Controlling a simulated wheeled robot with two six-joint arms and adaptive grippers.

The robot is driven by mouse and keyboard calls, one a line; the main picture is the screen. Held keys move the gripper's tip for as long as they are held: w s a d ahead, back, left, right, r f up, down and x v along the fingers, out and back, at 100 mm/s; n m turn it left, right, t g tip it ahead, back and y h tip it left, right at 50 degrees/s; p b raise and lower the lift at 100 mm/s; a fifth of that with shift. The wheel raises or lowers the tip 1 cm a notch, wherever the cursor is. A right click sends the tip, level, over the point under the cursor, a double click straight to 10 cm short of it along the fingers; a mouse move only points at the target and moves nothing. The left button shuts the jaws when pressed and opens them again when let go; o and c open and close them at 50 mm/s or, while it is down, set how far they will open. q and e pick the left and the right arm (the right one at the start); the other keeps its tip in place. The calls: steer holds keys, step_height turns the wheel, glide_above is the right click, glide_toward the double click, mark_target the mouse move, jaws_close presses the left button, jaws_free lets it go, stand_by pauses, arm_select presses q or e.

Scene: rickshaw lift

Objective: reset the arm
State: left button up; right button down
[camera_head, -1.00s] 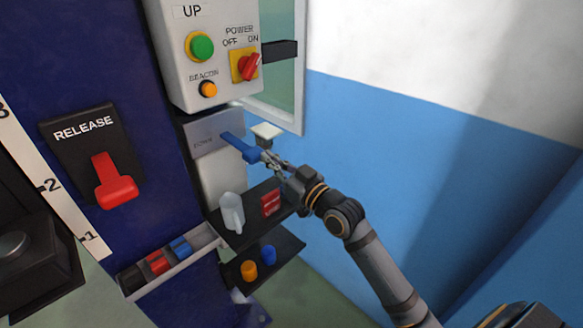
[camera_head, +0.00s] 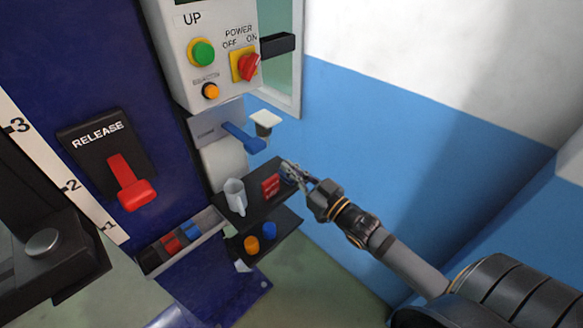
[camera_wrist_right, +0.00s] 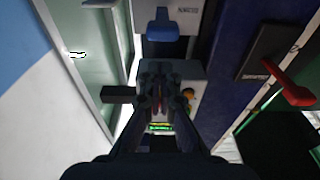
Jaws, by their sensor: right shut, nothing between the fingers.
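My right gripper (camera_head: 290,172) is shut and empty in the head view, its arm reaching in from the lower right. It is in front of the blue wall, just right of the small black shelf. A blue lever (camera_head: 243,137) on a grey plate is up and to its left, with a visible gap between them. In the wrist view my right gripper's fingers (camera_wrist_right: 160,88) are dark and close together, and the blue lever (camera_wrist_right: 163,27) shows at the top. My left gripper is not in view.
A white control box (camera_head: 215,70) with a green button and red power knob is above the lever. A red release handle (camera_head: 128,182) is on the left. The black shelf (camera_head: 247,213) holds a clear mug (camera_head: 234,194) and a red item. Open space is to the right.

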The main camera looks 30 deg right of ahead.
stand_by(0.4)
steer(key=s+d+f+m+g+h, duration=0.1)
steer(key=d+f+m+g+h, duration=0.35)
steer(key=f, duration=1.05)
steer(key=s+d+f+n+g+h, duration=0.1)
steer(key=d+f+h, duration=0.1)
steer(key=d+f, duration=0.95)
steer(key=s+a+f+g+h, duration=0.1)
steer(key=s+f+g, duration=0.2)
steer(key=s+f, duration=0.6)
steer(key=s+a+f+g+h, duration=0.15)
steer(key=s+f, duration=0.25)
steer(key=f, duration=0.9)
steer(key=s+a+f+g, duration=0.2)
steer(key=s+f, duration=0.2)
steer(key=s, duration=0.4)
steer(key=s+a+f+g+y, duration=0.1)
steer(key=s+f, duration=0.3)
steer(key=s, duration=0.4)
steer(key=s+a+f+g, duration=0.4)
steer(key=s+f, duration=0.1)
steer(key=s, duration=0.3)
steer(key=shift+s+y, duration=0.2)
steer(key=shift+y, duration=0.1)
steer(key=shift+f, duration=0.1)
